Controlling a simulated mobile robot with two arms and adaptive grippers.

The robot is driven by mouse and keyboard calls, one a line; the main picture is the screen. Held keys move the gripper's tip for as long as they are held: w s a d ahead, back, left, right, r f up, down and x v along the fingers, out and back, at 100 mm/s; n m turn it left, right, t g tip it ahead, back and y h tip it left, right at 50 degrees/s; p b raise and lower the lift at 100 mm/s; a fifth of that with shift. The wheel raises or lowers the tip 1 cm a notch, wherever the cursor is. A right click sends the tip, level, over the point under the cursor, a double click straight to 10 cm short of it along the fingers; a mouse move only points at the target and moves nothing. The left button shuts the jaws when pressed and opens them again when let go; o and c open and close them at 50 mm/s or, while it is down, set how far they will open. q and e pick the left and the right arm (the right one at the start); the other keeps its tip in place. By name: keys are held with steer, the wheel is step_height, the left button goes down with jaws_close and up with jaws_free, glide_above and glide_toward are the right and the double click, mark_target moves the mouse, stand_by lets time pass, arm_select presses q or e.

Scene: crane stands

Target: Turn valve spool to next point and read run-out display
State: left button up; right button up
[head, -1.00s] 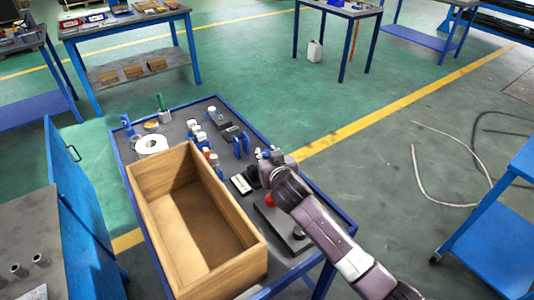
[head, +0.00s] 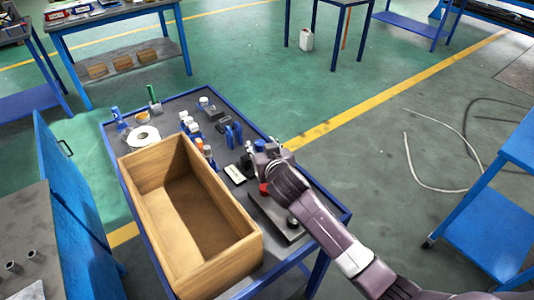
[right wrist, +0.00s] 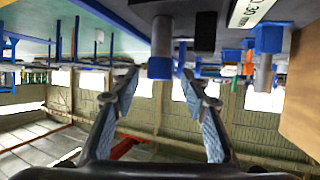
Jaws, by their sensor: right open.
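My right gripper (head: 266,158) is over the right side of the blue-framed cart, with its wrist above a dark flat plate (head: 276,216). In the right wrist view its two fingers (right wrist: 160,88) are spread apart. A pale cylinder with a blue end (right wrist: 161,45) shows between and beyond the fingers, apart from them; I cannot tell whether it is the valve spool. A small white-faced device (head: 235,174) lies left of the gripper; a white panel with dark markings (right wrist: 250,11) shows in the right wrist view. No reading is legible. My left gripper is not in view.
An open, empty wooden box (head: 150,207) fills the cart's left front. A white roll (head: 142,136), blue holders (head: 233,135) and small bottles crowd the back. A blue cabinet (head: 75,195) stands left, and a blue cart (head: 490,225) right. Cables (head: 420,180) lie on the floor.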

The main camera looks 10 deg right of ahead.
steer(key=v, duration=0.9)
steer(key=shift+s+r, duration=0.15)
steer(key=shift+s, duration=0.15)
